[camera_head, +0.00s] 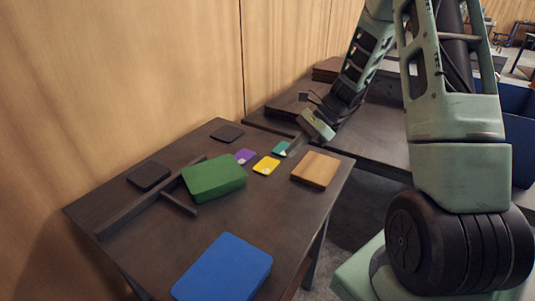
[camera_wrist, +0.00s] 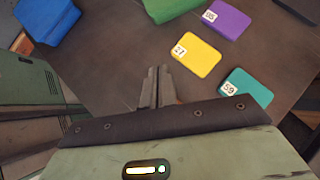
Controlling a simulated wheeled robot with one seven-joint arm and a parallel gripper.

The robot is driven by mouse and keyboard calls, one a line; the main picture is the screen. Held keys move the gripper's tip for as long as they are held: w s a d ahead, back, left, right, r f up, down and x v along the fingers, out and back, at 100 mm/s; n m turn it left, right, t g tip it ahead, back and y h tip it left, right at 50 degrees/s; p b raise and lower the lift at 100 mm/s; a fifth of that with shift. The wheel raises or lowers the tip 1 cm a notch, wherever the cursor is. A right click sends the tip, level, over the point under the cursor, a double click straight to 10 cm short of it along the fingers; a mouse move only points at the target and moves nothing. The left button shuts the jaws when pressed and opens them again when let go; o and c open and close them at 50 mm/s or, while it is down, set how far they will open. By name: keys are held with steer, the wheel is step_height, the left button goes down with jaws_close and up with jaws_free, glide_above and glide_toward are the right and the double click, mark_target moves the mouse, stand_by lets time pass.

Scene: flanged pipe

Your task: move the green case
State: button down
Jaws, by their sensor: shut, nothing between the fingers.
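The green case (camera_head: 214,177) lies on the dark table left of centre in the head view, partly over a dark T-shaped bar. Its edge also shows at the top of the wrist view (camera_wrist: 172,8). My gripper (camera_head: 292,152) is shut and empty over the table, to the right of the green case and apart from it. In the wrist view its closed fingers (camera_wrist: 157,86) point at bare table, below the yellow card.
Yellow (camera_head: 266,166), purple (camera_head: 244,156) and teal (camera_head: 281,148) cards lie between the case and my gripper. A wooden block (camera_head: 315,169) is at right, a blue case (camera_head: 224,268) in front. Dark pads (camera_head: 148,176) and the T-shaped bar (camera_head: 135,210) lie left.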

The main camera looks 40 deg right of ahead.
mark_target(247, 184)
steer(key=x, duration=0.9)
steer(key=shift+a+f, duration=0.25)
steer(key=shift+w+a+r, duration=0.1)
steer(key=shift+w+a, duration=0.1)
steer(key=shift+a, duration=0.4)
steer(key=shift+w+a+r, duration=0.1)
steer(key=shift+w+a, duration=0.1)
steer(key=shift+a, duration=0.35)
steer(key=shift+w+a+f, duration=0.1)
steer(key=shift+w+a, duration=0.2)
steer(key=shift+a, duration=0.4)
